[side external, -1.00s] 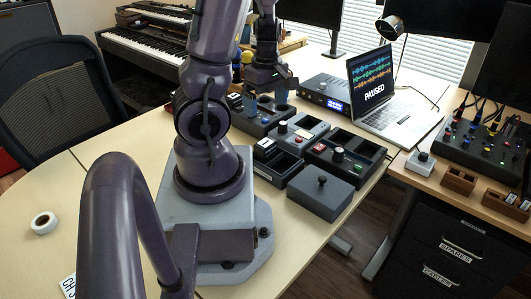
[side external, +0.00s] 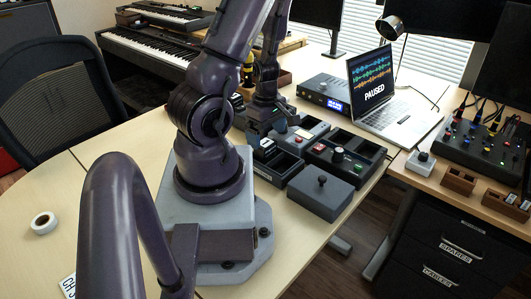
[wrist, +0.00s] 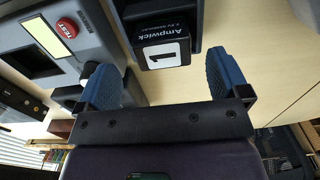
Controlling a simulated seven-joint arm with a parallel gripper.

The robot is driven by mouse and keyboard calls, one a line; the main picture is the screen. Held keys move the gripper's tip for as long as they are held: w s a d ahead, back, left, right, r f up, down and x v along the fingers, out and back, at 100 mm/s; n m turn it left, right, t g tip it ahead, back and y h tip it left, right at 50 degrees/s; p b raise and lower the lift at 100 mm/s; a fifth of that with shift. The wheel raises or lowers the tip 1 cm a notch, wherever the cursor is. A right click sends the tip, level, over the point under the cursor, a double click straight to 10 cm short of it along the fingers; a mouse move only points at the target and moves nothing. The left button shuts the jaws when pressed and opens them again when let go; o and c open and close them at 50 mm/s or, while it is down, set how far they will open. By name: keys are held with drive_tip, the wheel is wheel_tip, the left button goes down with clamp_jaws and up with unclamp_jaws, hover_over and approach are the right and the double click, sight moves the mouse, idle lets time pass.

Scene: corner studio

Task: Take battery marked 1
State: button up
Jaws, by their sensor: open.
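The battery marked 1 (wrist: 162,46) is a black block with a white label reading 1 and the word Ampwick. It sits in a dark holder (wrist: 196,25) at the top middle of the wrist view. My gripper (wrist: 162,72) is open, with its two blue-padded fingers on either side of the battery's line and a gap to each. Nothing is held. In the side view my gripper (side external: 262,128) hangs low over the left part of the device group, and the battery shows only as a small pale label (side external: 267,143) beside it.
A grey tester (wrist: 88,35) with a red TEST button is close to the left finger. In the side view, a dark box with a knob (side external: 320,192) and a dark module with several buttons (side external: 345,155) stand nearby. The laptop (side external: 395,115) is farther back. Bare table lies to the right in the wrist view.

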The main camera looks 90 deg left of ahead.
sight(265, 142)
drive_tip(key=shift+s+d+f, duration=0.1)
drive_tip(key=shift+s+f, duration=0.05)
drive_tip(key=shift+f, duration=1.7)
drive_tip(key=c, duration=1.2)
drive_tip(key=shift+r, duration=0.1)
